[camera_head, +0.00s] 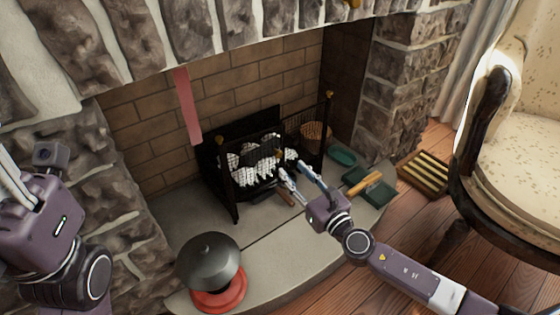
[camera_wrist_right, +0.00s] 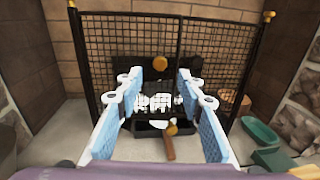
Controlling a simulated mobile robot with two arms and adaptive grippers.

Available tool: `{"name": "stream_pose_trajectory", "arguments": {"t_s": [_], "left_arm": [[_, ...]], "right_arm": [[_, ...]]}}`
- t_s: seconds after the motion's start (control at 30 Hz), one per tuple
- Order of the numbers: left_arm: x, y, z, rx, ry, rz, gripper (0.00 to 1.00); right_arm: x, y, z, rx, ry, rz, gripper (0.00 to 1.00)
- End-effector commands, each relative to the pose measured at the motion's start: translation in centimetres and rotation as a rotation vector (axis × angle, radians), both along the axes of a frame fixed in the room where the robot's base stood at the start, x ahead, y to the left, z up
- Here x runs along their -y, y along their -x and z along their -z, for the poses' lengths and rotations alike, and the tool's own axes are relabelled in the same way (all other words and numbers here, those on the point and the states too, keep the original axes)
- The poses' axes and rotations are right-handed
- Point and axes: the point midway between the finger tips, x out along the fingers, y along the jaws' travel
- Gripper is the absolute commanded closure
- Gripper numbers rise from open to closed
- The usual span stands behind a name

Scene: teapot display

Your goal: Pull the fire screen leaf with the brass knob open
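The black mesh fire screen (camera_head: 302,125) stands in front of the fireplace opening. In the right wrist view its two leaves (camera_wrist_right: 113,45) meet near the middle, between posts with brass tops. The round brass knob (camera_wrist_right: 160,63) sits on the left leaf near the centre seam; it also shows small in the head view (camera_head: 279,154). My right gripper (camera_head: 291,167) is open before the screen, its blue-grey fingers (camera_wrist_right: 160,80) spread on either side below the knob, with nothing between them. My left gripper (camera_head: 14,168) is partly cut off at the left edge; its opening cannot be told.
A dark dome on a red base (camera_head: 218,296) stands on the front hearth. A green dish (camera_head: 342,157), a green tray (camera_head: 372,191) and a wicker basket (camera_head: 315,134) are at right. A wooden-handled tool (camera_wrist_right: 168,148) lies below the gripper. An armchair (camera_head: 520,150) stands far right.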

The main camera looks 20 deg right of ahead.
Motion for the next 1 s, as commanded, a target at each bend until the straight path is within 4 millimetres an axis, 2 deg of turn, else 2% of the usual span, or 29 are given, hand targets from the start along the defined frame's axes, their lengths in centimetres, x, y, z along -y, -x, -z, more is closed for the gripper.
{"name": "stream_pose_trajectory", "arguments": {"t_s": [0.5, 0.67, 0.93, 1.0], "left_arm": [[0.1, 0.7, -0.4, 0.035, -0.002, -0.001, 0.6], [0.1, 0.8, -0.5, 0.04, -0.003, -0.002, 0.6], [0.2, 0.8, -0.6, 0.038, -0.004, -0.002, 0.6], [0.2, 0.8, -0.6, 0.038, -0.004, -0.002, 0.6]], "right_arm": [[-1.5, -6.5, 0.0, 0.002, 0.0, 0.001, 0.65], [-1.7, -7.4, -0.1, 0.001, -0.002, 0.001, 0.65], [-1.7, -7.5, -0.1, 0.0, -0.002, 0.0, 0.65], [-1.7, -7.5, -0.1, 0.0, -0.002, 0.0, 0.73]]}}
